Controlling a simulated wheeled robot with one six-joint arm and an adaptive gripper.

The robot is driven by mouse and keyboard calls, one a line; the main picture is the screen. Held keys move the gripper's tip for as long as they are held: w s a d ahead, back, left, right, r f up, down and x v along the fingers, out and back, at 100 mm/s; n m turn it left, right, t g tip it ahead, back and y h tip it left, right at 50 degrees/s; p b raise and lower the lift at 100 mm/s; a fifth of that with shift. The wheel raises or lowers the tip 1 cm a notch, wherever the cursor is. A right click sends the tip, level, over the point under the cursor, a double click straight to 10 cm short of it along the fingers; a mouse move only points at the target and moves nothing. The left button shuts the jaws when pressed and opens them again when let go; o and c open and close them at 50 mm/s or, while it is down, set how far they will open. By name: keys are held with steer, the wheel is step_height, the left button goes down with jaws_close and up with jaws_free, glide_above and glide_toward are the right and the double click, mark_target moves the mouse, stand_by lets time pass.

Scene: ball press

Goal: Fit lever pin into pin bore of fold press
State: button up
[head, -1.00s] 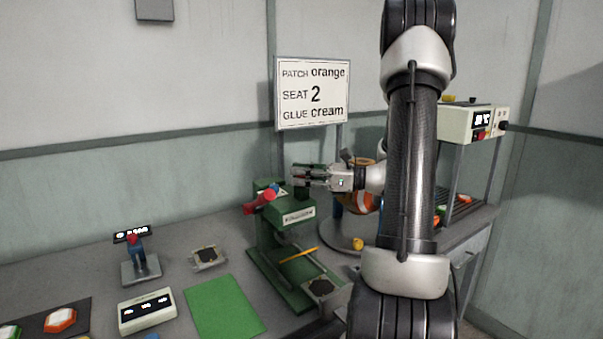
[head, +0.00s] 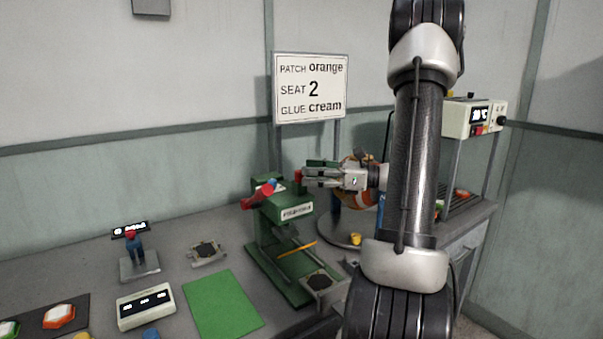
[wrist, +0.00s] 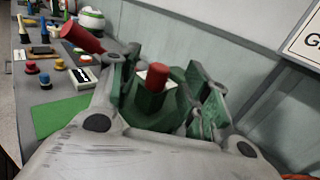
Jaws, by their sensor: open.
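The green fold press (head: 297,212) stands on the bench in the head view. A red pin (head: 298,177) stands upright at its top right; I take it for the lever pin. In the wrist view the red pin (wrist: 157,76) rises from a green block (wrist: 152,104) of the press. Its lower end is hidden, so I cannot tell how deep it sits. A thick red lever handle (head: 257,196) sticks out at the press's left. My gripper (head: 306,175) is open, just right of the pin. In the wrist view the gripper (wrist: 160,78) has its fingers either side of the pin, apart from it.
A round grey stand (head: 345,238) with an orange and white object is behind my gripper. A sign (head: 310,88) stands behind the press. A green mat (head: 222,303) and a small display box (head: 146,308) lie in front left.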

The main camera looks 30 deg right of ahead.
steer(key=v, duration=0.8)
